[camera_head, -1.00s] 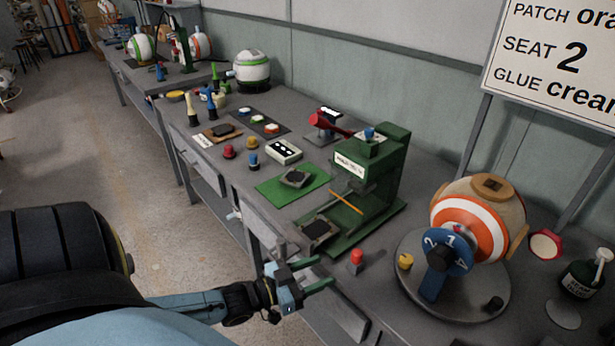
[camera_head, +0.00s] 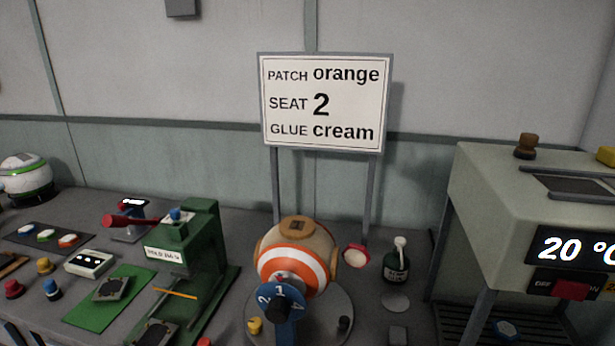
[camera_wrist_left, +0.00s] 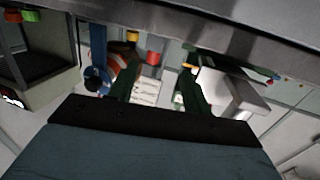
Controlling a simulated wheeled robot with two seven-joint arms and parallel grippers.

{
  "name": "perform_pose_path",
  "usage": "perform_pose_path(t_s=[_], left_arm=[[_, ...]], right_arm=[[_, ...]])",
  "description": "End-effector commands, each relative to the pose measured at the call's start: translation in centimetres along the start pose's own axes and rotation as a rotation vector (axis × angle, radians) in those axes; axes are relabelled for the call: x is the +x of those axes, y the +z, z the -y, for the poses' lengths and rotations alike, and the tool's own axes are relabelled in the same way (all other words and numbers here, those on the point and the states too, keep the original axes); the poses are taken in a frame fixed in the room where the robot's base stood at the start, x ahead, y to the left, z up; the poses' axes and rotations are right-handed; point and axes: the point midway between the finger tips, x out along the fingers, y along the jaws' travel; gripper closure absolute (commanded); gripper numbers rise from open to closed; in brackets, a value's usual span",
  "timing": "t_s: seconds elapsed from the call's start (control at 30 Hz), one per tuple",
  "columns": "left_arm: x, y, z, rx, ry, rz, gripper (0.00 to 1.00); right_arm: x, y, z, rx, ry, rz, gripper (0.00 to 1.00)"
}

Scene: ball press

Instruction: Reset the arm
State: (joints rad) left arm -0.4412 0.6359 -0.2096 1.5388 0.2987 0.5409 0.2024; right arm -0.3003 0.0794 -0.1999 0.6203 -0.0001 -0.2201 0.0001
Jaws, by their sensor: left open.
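Neither of my grippers shows in the head view. In the left wrist view the two dark green fingers of my left gripper (camera_wrist_left: 160,68) stand apart with nothing between them. Bench items show small beyond the fingers, and the picture looks upside down. My right gripper is in no view. In the head view a sign (camera_head: 322,103) reads patch orange, seat 2, glue cream. A ball with orange and white bands (camera_head: 297,258) sits on a round grey stand (camera_head: 340,312) behind a blue numbered dial (camera_head: 281,300).
A green press (camera_head: 190,255) stands left of the ball. A dark glue bottle (camera_head: 396,266) and a red-rimmed dish (camera_head: 356,255) are right of it. A large pale machine (camera_head: 480,200) reading 20 °C fills the right side. Small coloured knobs stand at the bench's left.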

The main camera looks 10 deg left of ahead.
Motion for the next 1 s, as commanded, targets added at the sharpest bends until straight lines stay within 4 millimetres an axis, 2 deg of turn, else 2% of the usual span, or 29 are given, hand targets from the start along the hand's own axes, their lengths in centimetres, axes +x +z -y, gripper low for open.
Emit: perform_pose_path(t_s=[0.13, 0.2, 0.27, 0.3, 0.4, 0.5, 0.6, 0.73, 0.87, 1.0], left_arm=[[-2.0, 8.4, 0.4, 0.009, -0.096, 0.225, 0.51], [-3.8, 13.5, 0.0, 0.01, -0.14, 0.371, 0.51], [-5.8, 17.6, -0.9, 0.006, -0.169, 0.501, 0.51], [-7.2, 20.3, -1.7, 0.003, -0.182, 0.587, 0.51], [-11.2, 26.1, -4.8, -0.013, -0.196, 0.802, 0.51], [-15.5, 30.8, -8.6, -0.031, -0.183, 1.008, 0.51], [-19.4, 33.8, -12.6, -0.048, -0.153, 1.183, 0.51], [-23.1, 35.8, -16.5, -0.061, -0.109, 1.339, 0.51], [-24.9, 36.4, -18.4, -0.064, -0.083, 1.412, 0.51], [-25.1, 36.5, -18.6, -0.064, -0.08, 1.421, 0.51]], right_arm=[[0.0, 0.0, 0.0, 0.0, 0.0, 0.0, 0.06], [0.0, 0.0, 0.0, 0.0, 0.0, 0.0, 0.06], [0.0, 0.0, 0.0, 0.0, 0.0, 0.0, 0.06], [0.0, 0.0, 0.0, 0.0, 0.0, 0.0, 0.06], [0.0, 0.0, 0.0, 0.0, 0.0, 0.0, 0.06], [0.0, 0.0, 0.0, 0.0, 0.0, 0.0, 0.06], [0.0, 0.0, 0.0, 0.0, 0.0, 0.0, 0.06], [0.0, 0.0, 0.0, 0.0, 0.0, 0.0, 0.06], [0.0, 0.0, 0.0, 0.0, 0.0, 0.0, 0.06], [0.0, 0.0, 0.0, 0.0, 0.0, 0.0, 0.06]])
